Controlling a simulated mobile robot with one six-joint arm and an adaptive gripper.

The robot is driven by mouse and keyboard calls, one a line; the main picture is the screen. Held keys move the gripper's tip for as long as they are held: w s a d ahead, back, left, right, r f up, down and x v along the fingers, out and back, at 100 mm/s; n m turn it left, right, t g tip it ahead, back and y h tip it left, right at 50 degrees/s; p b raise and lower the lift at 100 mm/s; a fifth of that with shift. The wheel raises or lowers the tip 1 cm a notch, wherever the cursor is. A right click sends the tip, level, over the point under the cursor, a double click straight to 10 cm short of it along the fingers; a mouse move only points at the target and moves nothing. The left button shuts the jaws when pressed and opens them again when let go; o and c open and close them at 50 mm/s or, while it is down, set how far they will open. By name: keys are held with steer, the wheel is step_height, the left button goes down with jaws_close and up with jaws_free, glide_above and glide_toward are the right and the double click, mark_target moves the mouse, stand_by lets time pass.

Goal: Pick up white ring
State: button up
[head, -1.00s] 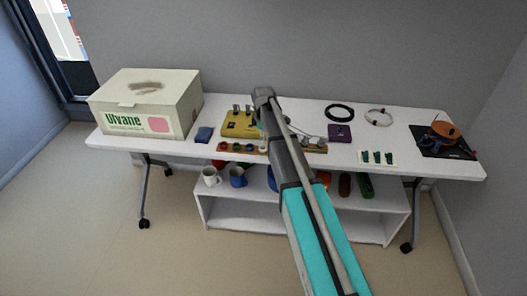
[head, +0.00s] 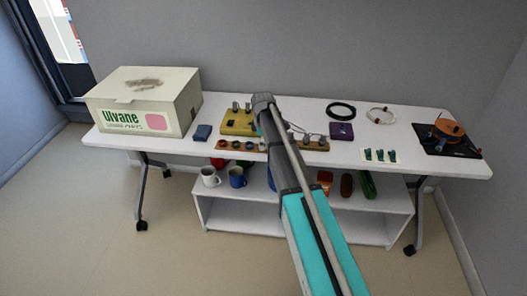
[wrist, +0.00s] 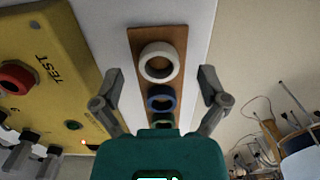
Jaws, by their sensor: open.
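The white ring (wrist: 159,62) lies flat on a narrow brown wooden strip (wrist: 176,34) in the wrist view, with a blue ring (wrist: 161,98) just below it. A green ring (wrist: 162,121) is partly hidden behind my gripper's body. My gripper (wrist: 160,76) is open and empty, with one finger on each side of the strip, apart from the rings. In the head view the strip (head: 318,146) lies along the table's front edge, and my arm covers part of it. The gripper's fingers are hidden there behind the arm.
A yellow test box (wrist: 60,60) stands close to the left finger; it also shows in the head view (head: 238,122). A large carton (head: 140,100) stands at the table's left. A black coil (head: 341,110) and a white coil (head: 381,115) lie at the right. Mugs stand on a low shelf.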

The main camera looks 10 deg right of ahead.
steer(key=shift+f, duration=0.45)
stand_by(0.3)
steer(key=c, duration=0.8)
